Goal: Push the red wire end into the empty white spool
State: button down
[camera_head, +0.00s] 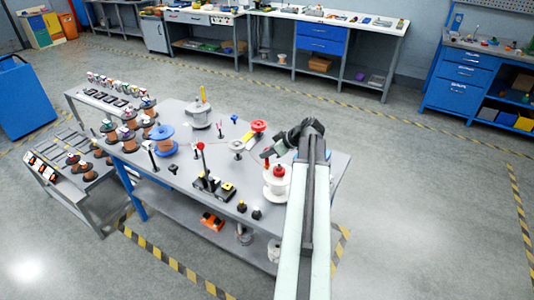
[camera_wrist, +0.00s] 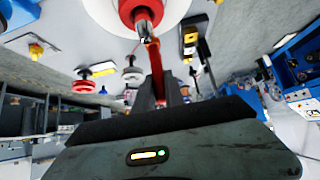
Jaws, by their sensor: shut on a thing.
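A white spool (camera_head: 276,189) with a red top stands upright near the table's right end. In the wrist view its red ring (camera_wrist: 140,12) and pale flange show at the top. My gripper (camera_head: 268,154) is just above it, shut on a red wire end (camera_wrist: 155,62). The red piece reaches from my jaws toward the middle of the red ring, where a metal tip (camera_wrist: 146,34) shows. I cannot tell whether the tip touches the spool or is inside it. My fingers partly hide the red piece in the head view.
The grey table (camera_head: 215,165) also holds a blue spool (camera_head: 163,140), a grey spool with a yellow post (camera_head: 199,115), a red pulley (camera_head: 259,126) and black blocks (camera_head: 214,187) near the front. A lower side bench (camera_head: 72,160) with several spools stands at left.

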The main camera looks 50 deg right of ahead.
jog(key=shift+f+b, duration=0.45)
dwell(0.5)
jog(key=c, duration=1.3)
grip_release()
jog(key=shift+c, duration=0.2)
jog(key=o, duration=0.3)
jog(key=shift+o, duration=0.2)
jog(key=shift+p+v, duration=2.55)
jog(key=shift+v, duration=0.95)
